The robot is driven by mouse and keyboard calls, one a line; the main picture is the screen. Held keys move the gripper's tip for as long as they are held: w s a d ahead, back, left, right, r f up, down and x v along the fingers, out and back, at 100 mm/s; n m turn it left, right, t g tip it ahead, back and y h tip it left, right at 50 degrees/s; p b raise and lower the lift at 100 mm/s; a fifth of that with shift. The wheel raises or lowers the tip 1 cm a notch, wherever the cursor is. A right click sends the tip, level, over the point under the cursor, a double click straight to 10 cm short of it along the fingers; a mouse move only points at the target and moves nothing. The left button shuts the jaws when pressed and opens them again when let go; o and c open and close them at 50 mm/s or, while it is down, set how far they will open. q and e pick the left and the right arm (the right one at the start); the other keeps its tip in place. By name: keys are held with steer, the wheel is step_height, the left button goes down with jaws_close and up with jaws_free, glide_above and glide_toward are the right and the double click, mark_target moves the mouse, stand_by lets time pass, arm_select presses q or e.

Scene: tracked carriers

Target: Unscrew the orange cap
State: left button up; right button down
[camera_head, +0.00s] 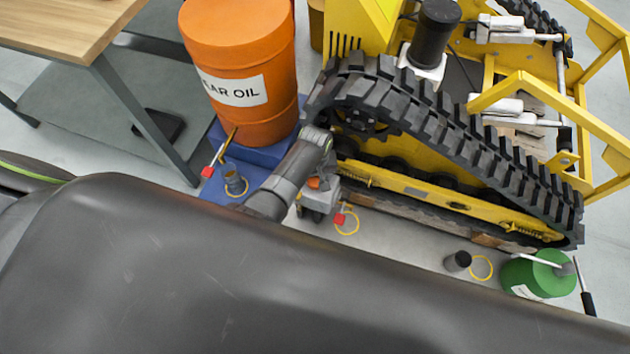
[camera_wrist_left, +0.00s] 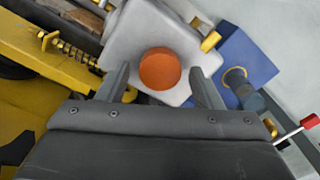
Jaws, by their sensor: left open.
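The orange cap (camera_wrist_left: 160,69) is round and sits on a light grey block-like part (camera_wrist_left: 137,28) in the left wrist view. In the head view a small bit of the orange cap (camera_head: 314,183) shows beside the tracked carrier, partly hidden by my left arm. My left gripper (camera_wrist_left: 160,76) is open, with one finger on each side of the cap in the picture. I see gaps between the fingers and the cap; I cannot tell the height between them. My right gripper is not in view.
The yellow carrier's black track (camera_head: 460,135) stands right of the cap. An orange oil drum (camera_head: 245,50) stands on a blue base (camera_head: 215,180) at left. A red-handled tool (camera_head: 207,171), a green can (camera_head: 540,274) and yellow rings (camera_head: 347,222) are nearby. A wooden table (camera_head: 60,25) is upper left.

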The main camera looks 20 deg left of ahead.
arm_select(q)
steer(key=c, duration=0.7)
steer(key=shift+o, duration=0.2)
steer(key=shift+n+p, duration=0.4)
steer(key=shift+n, duration=0.7)
steer(key=n, duration=0.3)
steer(key=shift+p, duration=0.35)
steer(key=n, duration=0.4)
steer(key=shift+n, duration=0.3)
steer(key=shift+p, duration=0.3)
steer(key=shift+n, duration=0.7)
steer(key=n, duration=0.5)
steer(key=shift+p, duration=0.4)
steer(key=shift+n, duration=1.7)
